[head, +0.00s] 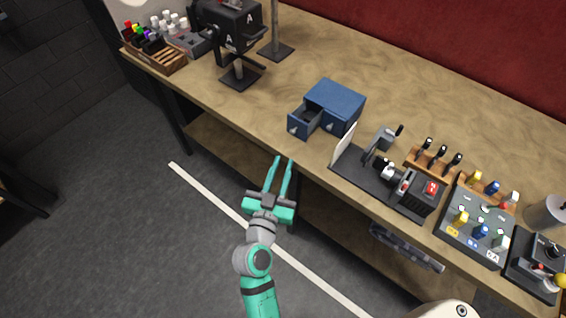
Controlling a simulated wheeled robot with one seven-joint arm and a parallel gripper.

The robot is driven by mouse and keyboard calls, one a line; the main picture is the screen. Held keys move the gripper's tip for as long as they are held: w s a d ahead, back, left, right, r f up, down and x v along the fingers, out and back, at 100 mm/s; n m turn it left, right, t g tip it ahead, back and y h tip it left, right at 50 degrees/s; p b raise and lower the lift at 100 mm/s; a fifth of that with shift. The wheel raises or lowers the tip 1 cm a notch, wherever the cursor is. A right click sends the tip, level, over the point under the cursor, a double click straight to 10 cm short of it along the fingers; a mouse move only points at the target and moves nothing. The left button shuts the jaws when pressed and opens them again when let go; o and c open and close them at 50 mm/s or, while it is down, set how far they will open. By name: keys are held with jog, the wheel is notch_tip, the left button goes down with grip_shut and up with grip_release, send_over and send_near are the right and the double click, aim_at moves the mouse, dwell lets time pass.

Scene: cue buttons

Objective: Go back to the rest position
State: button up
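My gripper (281,163) is teal with a dark palm. In the head view it hangs in front of the workbench's front edge, over the floor side. Its two long fingers point toward the bench and stand apart with nothing between them. The fingertips lie just short of the blue drawer box (337,102) in the picture. No marker for a rest position shows in the view.
The wooden workbench (400,95) runs diagonally. The blue box's drawer (304,121) is pulled out toward the front edge. A dark device board (350,172) and a button panel (478,226) stand at right. Bottle racks (160,52) stand at far left.

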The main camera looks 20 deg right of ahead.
dwell(0.4)
jog(key=s+a+f+n+t+y, duration=0.1)
jog(key=s+a+f+n+y, duration=0.4)
jog(key=s+a+f+y, duration=0.6)
jog(key=s+a+r+n, duration=0.1)
jog(key=s+a+r, duration=0.1)
jog(key=s, duration=0.6)
jog(key=s+a+r+n, duration=0.1)
jog(key=s+a, duration=0.3)
jog(key=s, duration=0.4)
jog(key=shift+s+r+n, duration=0.35)
jog(key=shift+r+n, duration=0.05)
jog(key=shift+r, duration=0.35)
